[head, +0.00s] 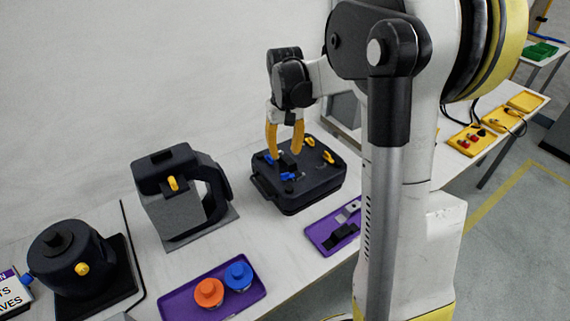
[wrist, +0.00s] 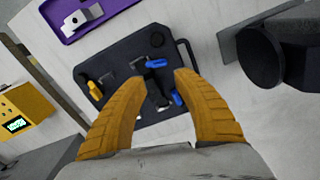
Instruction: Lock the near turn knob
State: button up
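A black case-like box (head: 300,195) sits on the table; it also shows in the wrist view (wrist: 118,58). Its top carries blue knobs (head: 288,176) and yellow knobs (head: 328,157). In the wrist view one blue knob (wrist: 156,63) lies just beyond the fingertips, a second blue one (wrist: 176,97) lies between the fingers, partly hidden, and a yellow knob (wrist: 95,90) is at left. My gripper (head: 285,152) points down over the box's left part, fingers apart and empty. Contact with a knob cannot be told. Which knob counts as the near one is not clear.
A purple tray (head: 172,308) with orange and blue lidded jars is in front. A coffee-machine-like device (head: 180,205) and black kettle (head: 70,262) stand left. Pale table shows between them.

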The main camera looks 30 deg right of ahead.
notch_tip(320, 180, up, 3)
jog(key=shift+f, duration=0.1)
jog(key=shift+o, duration=1.4)
jog(key=t+h+p, duration=0.1)
jog(key=t+p, duration=0.2)
jog(key=t, duration=0.1)
send_near(285, 173)
jog(key=b+x, duration=0.4)
jog(key=x, duration=0.5)
jog(key=shift+f, duration=0.3)
